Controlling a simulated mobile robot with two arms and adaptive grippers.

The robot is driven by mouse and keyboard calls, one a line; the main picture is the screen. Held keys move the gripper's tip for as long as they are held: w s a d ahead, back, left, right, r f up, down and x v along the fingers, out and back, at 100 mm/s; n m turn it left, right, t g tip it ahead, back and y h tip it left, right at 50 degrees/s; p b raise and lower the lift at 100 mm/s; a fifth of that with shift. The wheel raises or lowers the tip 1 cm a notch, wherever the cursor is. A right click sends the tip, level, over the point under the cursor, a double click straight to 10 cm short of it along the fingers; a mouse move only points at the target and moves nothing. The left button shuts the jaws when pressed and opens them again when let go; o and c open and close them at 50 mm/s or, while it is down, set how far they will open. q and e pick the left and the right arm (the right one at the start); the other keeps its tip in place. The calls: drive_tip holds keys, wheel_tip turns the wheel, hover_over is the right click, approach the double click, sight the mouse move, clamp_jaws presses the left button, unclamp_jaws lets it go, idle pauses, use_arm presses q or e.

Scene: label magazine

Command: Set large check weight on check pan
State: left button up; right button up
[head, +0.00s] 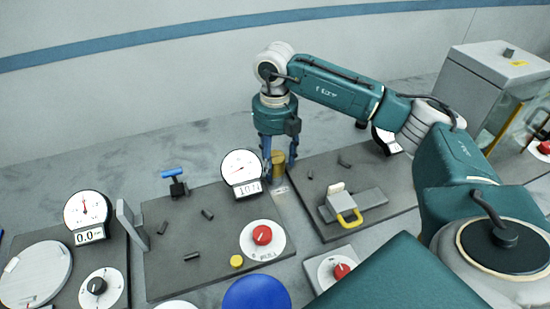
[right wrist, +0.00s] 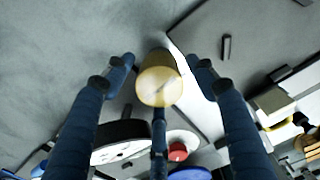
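A brass-coloured cylindrical weight (head: 279,158) stands upright on a small light plate between two dark boards, just right of the dial reading 10 N. My right gripper (head: 281,170) reaches down over it from above, with its blue fingers on either side. In the right wrist view the weight (right wrist: 160,82) lies between the spread fingers, with a visible gap on both sides. A round light-grey pan (head: 38,272) lies at the far left, empty apart from small marks, beside a dial reading 0.0. My left gripper is out of view.
The 10 N dial (head: 242,172) stands close to my right fingers. The board below it holds a red knob (head: 262,235), a blue-handled lever (head: 174,178) and small dark pegs. A yellow-handled latch (head: 348,212) is on the right board. A blue dome (head: 256,292) is at the front.

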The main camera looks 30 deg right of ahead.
sight(275, 157)
drive_tip(key=shift+r, duration=0.25)
drive_tip(key=shift+w+r, duration=0.1)
drive_tip(key=shift+r, duration=0.25)
wheel_tip(275, 157, up, 11)
drive_tip(key=b, duration=0.1)
idle(0.6)
